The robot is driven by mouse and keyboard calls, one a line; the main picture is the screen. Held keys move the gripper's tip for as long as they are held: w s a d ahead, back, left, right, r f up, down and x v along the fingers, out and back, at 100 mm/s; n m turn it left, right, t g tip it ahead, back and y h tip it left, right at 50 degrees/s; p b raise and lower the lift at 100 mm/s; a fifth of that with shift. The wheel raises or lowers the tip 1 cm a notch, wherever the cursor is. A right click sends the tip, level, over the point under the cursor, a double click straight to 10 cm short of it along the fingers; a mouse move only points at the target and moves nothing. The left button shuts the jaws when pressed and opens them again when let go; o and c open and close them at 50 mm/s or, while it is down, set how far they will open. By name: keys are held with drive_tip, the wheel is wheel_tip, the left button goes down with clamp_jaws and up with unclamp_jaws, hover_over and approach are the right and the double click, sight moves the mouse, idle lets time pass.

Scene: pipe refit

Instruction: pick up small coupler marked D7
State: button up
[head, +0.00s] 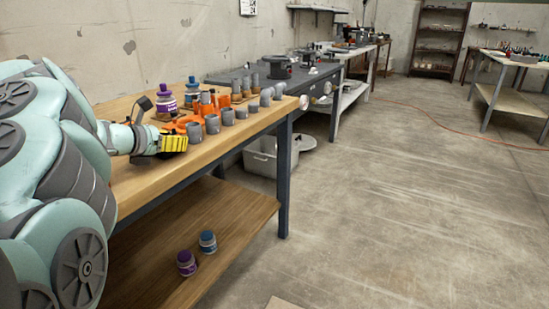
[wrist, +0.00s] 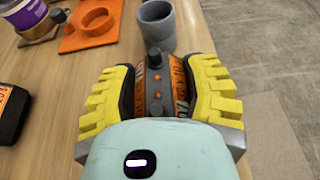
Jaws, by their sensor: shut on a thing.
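My gripper (head: 173,143) is low over the near edge of the wooden bench, beside an orange holder. In the wrist view its yellow fingers (wrist: 160,97) are closed around a dark grey part with orange lettered bands (wrist: 155,85). Its lettering is too small to read, and the fingers and wrist housing hide much of it, so I cannot tell whether it is the coupler D7. A grey open-topped coupler (wrist: 157,24) stands upright just beyond the fingertips. Several grey couplers (head: 228,116) stand in the head view; no D7 mark is legible.
The orange holder (head: 182,121) also shows in the wrist view (wrist: 90,25). Purple-labelled jars (head: 165,100) stand behind it. A black case (wrist: 10,112) lies left of the gripper. Two jars (head: 187,263) stand on the lower shelf. The floor to the right is mostly clear.

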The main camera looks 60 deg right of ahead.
drive_tip(key=c, duration=0.4)
drive_tip(key=shift+r, duration=0.1)
